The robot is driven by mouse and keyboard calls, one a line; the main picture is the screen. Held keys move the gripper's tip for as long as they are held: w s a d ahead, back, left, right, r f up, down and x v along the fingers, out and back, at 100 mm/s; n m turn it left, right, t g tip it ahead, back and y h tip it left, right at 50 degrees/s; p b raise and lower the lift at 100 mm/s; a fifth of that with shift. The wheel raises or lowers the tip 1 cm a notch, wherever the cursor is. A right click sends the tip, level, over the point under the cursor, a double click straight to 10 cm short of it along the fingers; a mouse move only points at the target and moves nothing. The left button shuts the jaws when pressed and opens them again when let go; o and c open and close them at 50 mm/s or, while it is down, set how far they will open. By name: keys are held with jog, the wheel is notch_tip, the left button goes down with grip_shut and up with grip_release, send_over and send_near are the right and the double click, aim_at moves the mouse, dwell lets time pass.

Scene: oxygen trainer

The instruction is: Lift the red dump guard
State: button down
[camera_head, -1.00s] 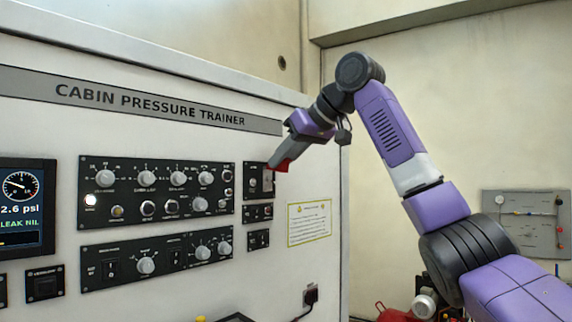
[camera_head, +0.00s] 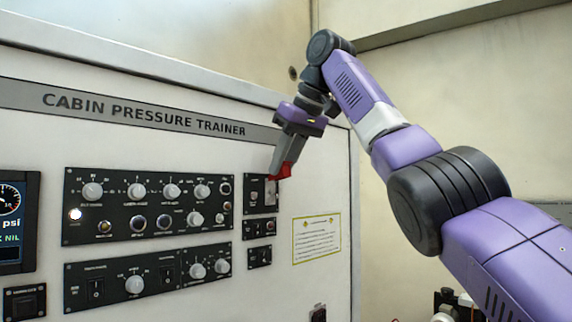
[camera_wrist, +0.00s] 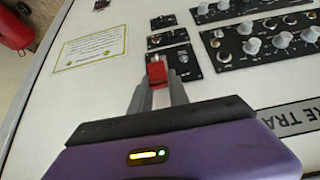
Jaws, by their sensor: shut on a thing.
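The red dump guard (camera_head: 286,171) is on a small dark panel (camera_head: 252,203) at the right of the trainer's controls. My gripper (camera_head: 284,168) is at the guard, pointing steeply down, its jaws shut on it. In the wrist view the guard (camera_wrist: 157,71) sits between the two grey fingers (camera_wrist: 158,88) and stands out from the panel face. The fingers hide part of the panel around it; the exact angle of the guard is hard to tell.
Two smaller switch panels (camera_head: 258,229) lie just below the dump panel. A wide knob panel (camera_head: 147,208) is close to its left. A yellow-edged notice (camera_head: 316,239) is to the lower right. A red object (camera_wrist: 14,28) shows at the wrist view's upper left.

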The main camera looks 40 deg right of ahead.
jog(key=shift+w, duration=0.1)
jog(key=c, duration=1.4)
grip_release()
jog(key=shift+w+f, duration=0.1)
jog(key=shift+o, duration=0.2)
